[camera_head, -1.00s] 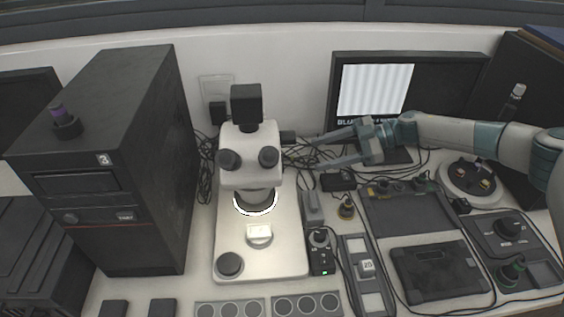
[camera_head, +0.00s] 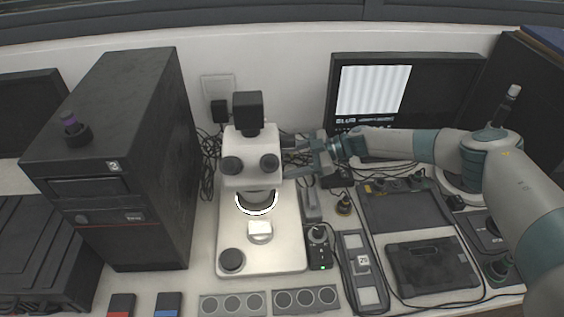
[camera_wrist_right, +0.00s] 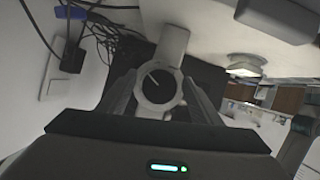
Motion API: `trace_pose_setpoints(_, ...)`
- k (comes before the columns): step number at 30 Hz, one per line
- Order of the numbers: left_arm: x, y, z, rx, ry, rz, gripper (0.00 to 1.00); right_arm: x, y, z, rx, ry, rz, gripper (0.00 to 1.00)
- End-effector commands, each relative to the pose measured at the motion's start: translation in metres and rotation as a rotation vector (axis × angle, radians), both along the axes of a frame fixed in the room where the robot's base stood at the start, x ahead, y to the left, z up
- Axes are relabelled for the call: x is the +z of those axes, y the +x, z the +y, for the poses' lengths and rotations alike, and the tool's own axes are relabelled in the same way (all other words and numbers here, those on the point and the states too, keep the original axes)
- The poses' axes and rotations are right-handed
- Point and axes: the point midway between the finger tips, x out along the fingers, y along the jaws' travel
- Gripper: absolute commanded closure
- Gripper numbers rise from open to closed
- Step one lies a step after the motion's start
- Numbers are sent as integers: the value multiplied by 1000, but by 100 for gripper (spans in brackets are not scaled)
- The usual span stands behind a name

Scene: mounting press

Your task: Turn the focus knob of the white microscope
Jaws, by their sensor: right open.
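The white microscope (camera_head: 237,180) stands on its pale base, with a black camera on top and two dark eyepieces. Its focus knob (camera_wrist_right: 158,88), a dark disc with a pale line on its face, shows in the right wrist view. In the head view, a dark stub on the microscope head's right side (camera_head: 287,141) is partly covered by my gripper. My right gripper (camera_head: 290,159) is open at the right side of the microscope head. In the wrist view its fingers (camera_wrist_right: 160,92) lie on either side of the knob; contact cannot be told. My left gripper is not in view.
A tall black tower (camera_head: 135,180) stands left of the microscope. A monitor (camera_head: 450,85) stands behind my right arm. A small black control box (camera_head: 320,250), cables and dark trays (camera_head: 435,268) lie to the right. Round-welled grey strips (camera_head: 232,304) lie in front.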

Motion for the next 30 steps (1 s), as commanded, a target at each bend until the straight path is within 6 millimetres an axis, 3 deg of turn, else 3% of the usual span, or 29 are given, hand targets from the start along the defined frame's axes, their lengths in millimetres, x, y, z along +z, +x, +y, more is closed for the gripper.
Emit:
trace_pose_setpoints(5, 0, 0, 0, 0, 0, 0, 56, 0, 0, 0, 0, 0, 0, 42)
trace_pose_setpoints(10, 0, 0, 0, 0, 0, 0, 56, 0, 0, 0, 0, 0, 0, 80)
trace_pose_setpoints(11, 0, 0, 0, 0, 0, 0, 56, 0, 0, 0, 0, 0, 0, 83)
trace_pose_setpoints(22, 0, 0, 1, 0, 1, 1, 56, 0, -1, -1, -1, 1, -35, 83)
trace_pose_setpoints(30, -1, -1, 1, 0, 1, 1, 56, -1, -1, -1, -2, 3, -170, 83)
